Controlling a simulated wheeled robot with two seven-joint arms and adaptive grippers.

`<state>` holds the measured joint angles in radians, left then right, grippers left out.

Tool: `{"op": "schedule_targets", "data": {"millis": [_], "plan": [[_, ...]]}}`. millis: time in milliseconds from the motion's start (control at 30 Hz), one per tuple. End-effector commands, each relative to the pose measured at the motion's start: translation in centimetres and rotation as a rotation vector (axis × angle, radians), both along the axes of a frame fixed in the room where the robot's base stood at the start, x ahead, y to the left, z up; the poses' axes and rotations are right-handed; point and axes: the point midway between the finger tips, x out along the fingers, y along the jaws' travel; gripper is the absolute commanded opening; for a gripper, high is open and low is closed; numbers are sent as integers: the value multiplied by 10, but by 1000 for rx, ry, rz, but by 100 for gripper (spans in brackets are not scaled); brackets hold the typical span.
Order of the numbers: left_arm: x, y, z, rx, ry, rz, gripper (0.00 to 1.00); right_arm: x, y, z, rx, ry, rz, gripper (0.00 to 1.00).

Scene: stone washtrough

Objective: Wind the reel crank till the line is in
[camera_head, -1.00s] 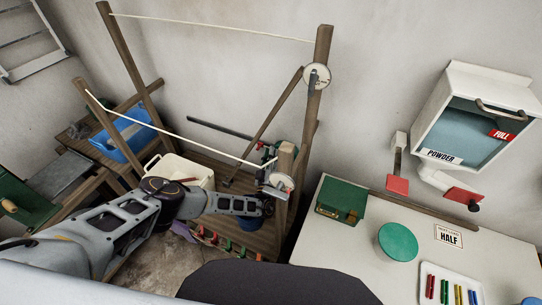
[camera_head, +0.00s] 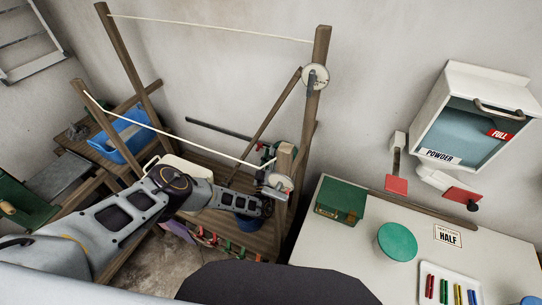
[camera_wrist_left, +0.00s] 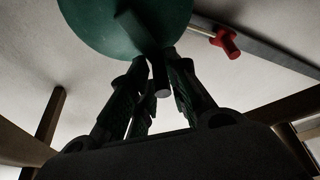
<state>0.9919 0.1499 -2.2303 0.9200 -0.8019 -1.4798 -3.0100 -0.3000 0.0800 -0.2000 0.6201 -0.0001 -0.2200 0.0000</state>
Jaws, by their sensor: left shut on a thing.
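The handle is largely hidden in the head view. My right gripper is not in view.
An upper reel (camera_head: 315,76) with a second line (camera_head: 210,28) is on the tall post. A blue basin (camera_head: 125,138) stands at left and a white container (camera_head: 178,168) behind my left arm. A table (camera_head: 330,245) with a green box (camera_head: 341,200) is at right.

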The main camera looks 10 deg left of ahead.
Motion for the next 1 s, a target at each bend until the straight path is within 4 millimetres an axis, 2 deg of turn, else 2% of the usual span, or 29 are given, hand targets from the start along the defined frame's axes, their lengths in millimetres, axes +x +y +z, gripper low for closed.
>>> {"op": "schedule_targets", "data": {"millis": [133,167,267,700,1000], "plan": [[-1,2,-3,4,6,3,0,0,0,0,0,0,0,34],[-1,2,-3,4,6,3,21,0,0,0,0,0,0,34],[0,2,-2,3,5,2,34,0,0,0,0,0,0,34],[-2,0,-1,1,2,-1,35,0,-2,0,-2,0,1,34],[-21,1,-8,1,2,-2,35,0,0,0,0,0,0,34]]}}
